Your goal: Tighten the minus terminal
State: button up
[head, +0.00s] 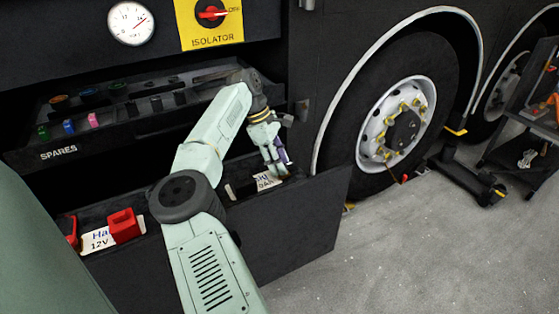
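My gripper (279,166) is at the right end of the open battery tray (300,217), pointing down beside a white battery label (264,181). A small purple and dark piece shows at its fingers; I cannot tell whether it is held or part of the gripper. The finger gap is too small to read. The minus terminal cannot be made out; the area under the gripper is hidden. At the left of the tray are a red terminal cover (123,225), a second red piece (71,231) and another white label marked 12V (97,240).
Above the tray is an open spares drawer (60,152) with small coloured parts. A red isolator switch (211,13) and a clock (131,23) are on the panel above. The wheel (397,118) stands close right of the gripper. The floor in front is clear.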

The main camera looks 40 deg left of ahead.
jog(key=shift+o, duration=0.3)
jog(key=v, duration=1.2)
dwell(0.3)
